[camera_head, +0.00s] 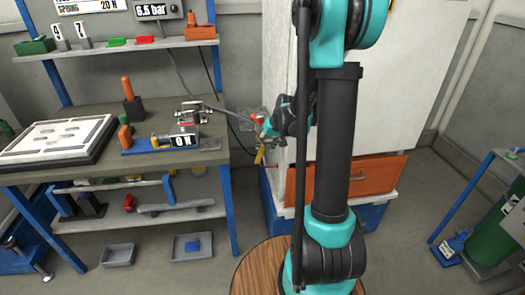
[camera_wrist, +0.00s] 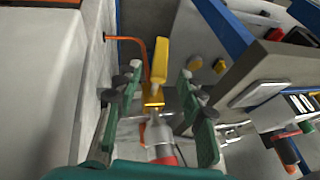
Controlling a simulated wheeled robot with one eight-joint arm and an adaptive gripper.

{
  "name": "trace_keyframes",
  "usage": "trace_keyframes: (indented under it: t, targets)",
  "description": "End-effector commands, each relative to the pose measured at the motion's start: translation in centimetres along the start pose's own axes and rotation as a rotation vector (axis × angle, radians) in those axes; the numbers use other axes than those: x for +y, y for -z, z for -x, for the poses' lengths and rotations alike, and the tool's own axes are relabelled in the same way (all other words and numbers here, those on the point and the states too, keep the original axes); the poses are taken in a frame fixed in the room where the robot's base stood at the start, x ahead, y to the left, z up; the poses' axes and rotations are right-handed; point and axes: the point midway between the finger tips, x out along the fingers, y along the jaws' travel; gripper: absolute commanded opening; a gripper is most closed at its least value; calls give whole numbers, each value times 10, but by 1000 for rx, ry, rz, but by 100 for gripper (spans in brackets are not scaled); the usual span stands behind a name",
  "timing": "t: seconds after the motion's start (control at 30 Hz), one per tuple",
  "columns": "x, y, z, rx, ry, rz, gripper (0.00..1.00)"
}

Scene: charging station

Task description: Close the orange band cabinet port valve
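The valve's yellow lever (camera_wrist: 158,62) stands out between my fingers in the wrist view, with a yellow body and grey metal fitting below it. A thin orange pipe (camera_wrist: 134,42) bends behind it toward the pale cabinet wall (camera_wrist: 40,85). My gripper (camera_wrist: 160,82) is open, one green finger on each side of the lever with visible gaps. In the head view my gripper (camera_head: 262,140) is beside the white cabinet (camera_head: 283,75), and the yellow lever (camera_head: 259,156) shows just below it. The rest of the valve is mostly hidden there by my arm.
A workbench (camera_head: 160,100) with a gauge reading "0 N" stands left of the cabinet. An orange drawer front (camera_head: 372,176) is low on the cabinet. A green cylinder (camera_head: 497,235) stands at the right. The floor between is clear.

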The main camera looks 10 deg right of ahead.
Motion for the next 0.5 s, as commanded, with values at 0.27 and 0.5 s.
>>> trace_keyframes:
  t: [0.27, 0.5]
  targets:
    - [0, 0, 37, 0, 0, -1, 40]
    - [0, 0, 50, 0, 0, 0, 40]
